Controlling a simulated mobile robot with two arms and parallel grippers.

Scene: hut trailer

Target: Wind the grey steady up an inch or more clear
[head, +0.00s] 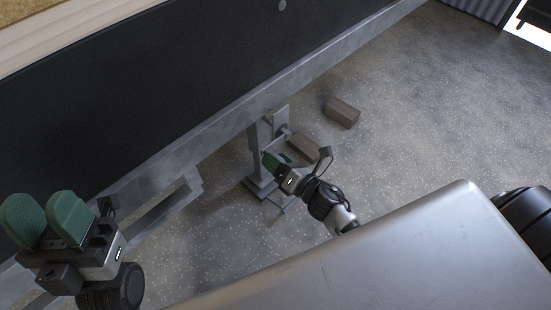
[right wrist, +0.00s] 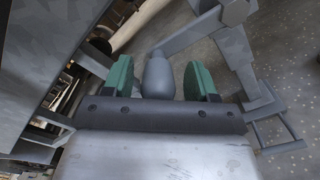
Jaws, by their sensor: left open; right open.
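The grey steady (head: 256,150) hangs from the trailer's frame rail in the head view, with its foot low by the floor; I cannot tell whether the foot touches. In the right wrist view the steady (right wrist: 236,60) is at the upper right, with a grey arm running from it to a rounded grey handle (right wrist: 158,76). My right gripper (right wrist: 161,80) is open, its green fingers on either side of the handle, with gaps visible. In the head view the right gripper (head: 272,161) is beside the steady and partly covers it. My left gripper (head: 44,218) is open and empty at the lower left.
Two brown blocks lie on the speckled floor near the steady, one farther off (head: 341,112) and one closer (head: 304,147). The galvanised rail (head: 215,128) and dark trailer side (head: 150,90) stretch above. The floor at right (head: 430,110) is clear.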

